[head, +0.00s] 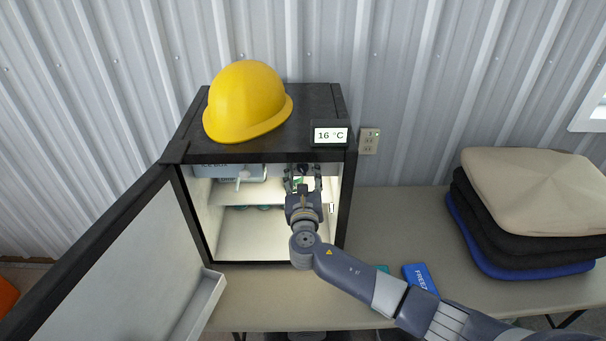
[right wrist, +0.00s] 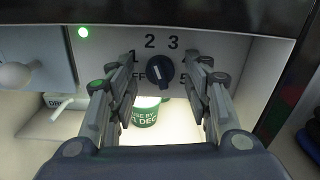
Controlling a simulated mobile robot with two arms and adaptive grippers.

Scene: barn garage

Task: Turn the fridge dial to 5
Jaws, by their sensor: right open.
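The small black fridge (head: 265,155) stands on the table with its door (head: 130,260) swung open to the left. Its dark round dial (right wrist: 160,70) sits on the panel under the fridge's top edge, with 1, 2, 3 and OFF printed around it. Labels to the right of the dial are partly hidden by a finger; I cannot read the setting surely. My right gripper (right wrist: 160,95) is open inside the fridge, one finger on each side of the dial, apart from it. It also shows in the head view (head: 303,176). My left gripper is not in view.
A display reading 16 °C (head: 331,136) and a yellow hard hat (head: 245,100) are on top of the fridge. A green cup (right wrist: 145,115) is inside, below the dial. Folded cushions (head: 530,190) and a blue pack (head: 420,277) are on the table at right.

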